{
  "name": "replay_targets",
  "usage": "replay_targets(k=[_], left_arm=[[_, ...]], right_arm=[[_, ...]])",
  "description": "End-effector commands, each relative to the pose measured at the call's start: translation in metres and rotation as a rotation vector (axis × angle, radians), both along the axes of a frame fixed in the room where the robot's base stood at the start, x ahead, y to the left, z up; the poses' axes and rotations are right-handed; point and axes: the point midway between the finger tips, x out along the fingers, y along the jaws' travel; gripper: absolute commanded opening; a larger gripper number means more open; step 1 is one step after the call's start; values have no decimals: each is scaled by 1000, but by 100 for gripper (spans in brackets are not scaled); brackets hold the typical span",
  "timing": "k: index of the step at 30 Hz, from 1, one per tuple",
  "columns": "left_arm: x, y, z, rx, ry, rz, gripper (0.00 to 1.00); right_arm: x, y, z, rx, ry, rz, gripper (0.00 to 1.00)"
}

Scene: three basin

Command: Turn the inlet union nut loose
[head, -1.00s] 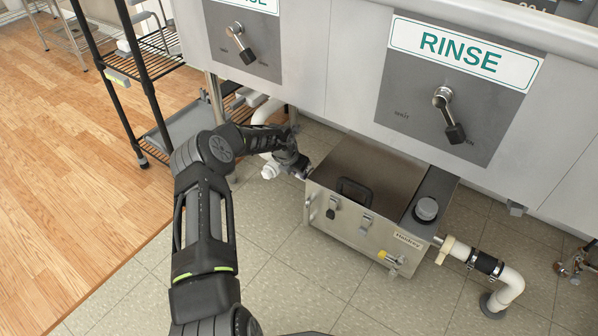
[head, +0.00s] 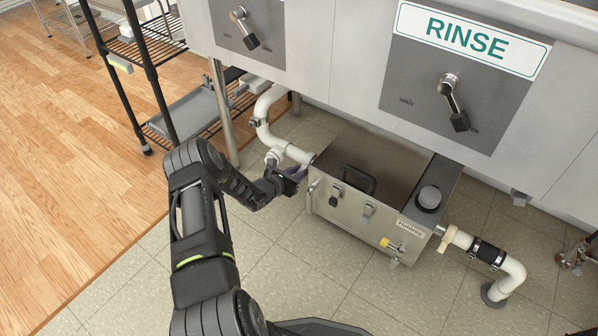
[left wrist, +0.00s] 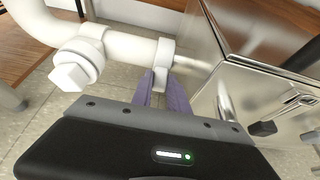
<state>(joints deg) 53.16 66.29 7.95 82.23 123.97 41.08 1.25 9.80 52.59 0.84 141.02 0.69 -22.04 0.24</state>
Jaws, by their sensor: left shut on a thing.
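The white inlet union nut (left wrist: 164,58) is a collar on the white inlet pipe (left wrist: 126,46), close to the steel box's side. My left gripper (left wrist: 163,92) has its two purple fingers shut on the lower part of this nut, from the near side. In the head view my left gripper (head: 294,173) sits low beside the left side of the steel box (head: 330,205), in front of the pipe, and hides much of the nut. My right gripper is in no view.
A white tee with a square plug (left wrist: 73,72) is left of the nut. The sink front with valve levers (head: 453,102) overhangs the box. A wire shelf (head: 205,110) stands at the left. The tiled floor in front of the box is clear.

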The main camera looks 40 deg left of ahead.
Motion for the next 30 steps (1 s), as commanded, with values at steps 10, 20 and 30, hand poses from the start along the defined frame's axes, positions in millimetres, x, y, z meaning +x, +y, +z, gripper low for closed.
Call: replay_targets(k=[10,20,30], left_arm=[[0,0,-28,5,-296,4,0],[5,0,-34,9,-450,4,0],[6,1,-34,11,-475,2,0]], right_arm=[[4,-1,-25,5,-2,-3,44],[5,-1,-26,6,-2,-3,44],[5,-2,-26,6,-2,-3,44]])
